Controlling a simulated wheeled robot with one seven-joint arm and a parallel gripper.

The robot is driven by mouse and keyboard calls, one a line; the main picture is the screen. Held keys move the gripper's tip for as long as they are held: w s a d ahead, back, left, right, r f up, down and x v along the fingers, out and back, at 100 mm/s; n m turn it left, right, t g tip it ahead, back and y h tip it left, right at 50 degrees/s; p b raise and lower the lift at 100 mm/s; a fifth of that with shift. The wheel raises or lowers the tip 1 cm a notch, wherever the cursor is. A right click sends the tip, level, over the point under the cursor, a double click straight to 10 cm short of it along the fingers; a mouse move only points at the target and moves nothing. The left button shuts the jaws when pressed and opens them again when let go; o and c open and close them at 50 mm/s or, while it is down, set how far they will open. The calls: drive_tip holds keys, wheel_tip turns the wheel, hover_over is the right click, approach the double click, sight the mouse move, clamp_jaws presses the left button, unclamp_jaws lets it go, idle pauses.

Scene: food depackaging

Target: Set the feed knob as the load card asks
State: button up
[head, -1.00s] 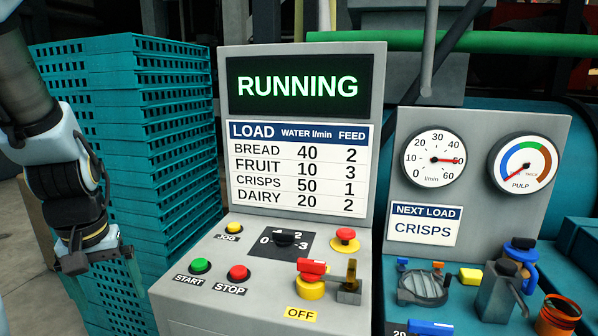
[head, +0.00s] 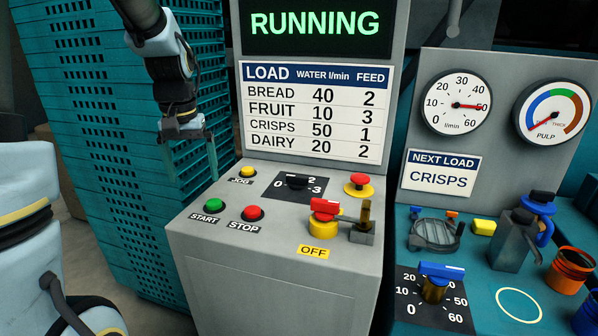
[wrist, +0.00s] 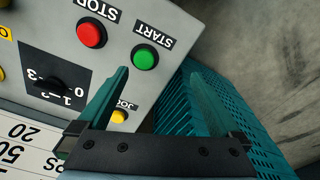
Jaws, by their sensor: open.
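The feed knob (head: 297,181) is black, on a black plate with white numbers on the sloped console; I cannot tell its setting for sure. In the wrist view the knob (wrist: 48,84) is left of my gripper. The load card (head: 439,175) reads "NEXT LOAD CRISPS". The load table (head: 312,110) lists crisps with water 50 and feed 1. My gripper (wrist: 158,76) is open and empty, with its fingers apart; in the head view it (head: 187,138) hangs left of the console, away from the knob.
The console has a yellow jog button (head: 247,172), green start button (head: 211,203), red stop button (head: 252,213), red-handled switch (head: 324,218) marked OFF and red mushroom button (head: 358,183). Teal crates (head: 110,150) stack at left. The water gauge (head: 456,103) reads about 50.

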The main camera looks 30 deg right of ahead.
drive_tip(key=w+d+r+m+b, duration=0.1)
drive_tip(key=w+d+m+b, duration=0.15)
drive_tip(key=d, duration=0.95)
wheel_tip(320, 180, up, 3)
drive_tip(key=m+g, duration=0.1)
drive_tip(key=m, duration=0.1)
hover_over(297, 176)
wheel_tip(297, 176, down, 11)
drive_tip(key=shift+s+r+p, duration=0.15)
drive_tip(key=shift+r+p, duration=0.05)
drive_tip(key=shift+p, duration=0.6)
drive_tip(key=c, duration=1.2)
drive_tip(key=shift+c, duration=0.2)
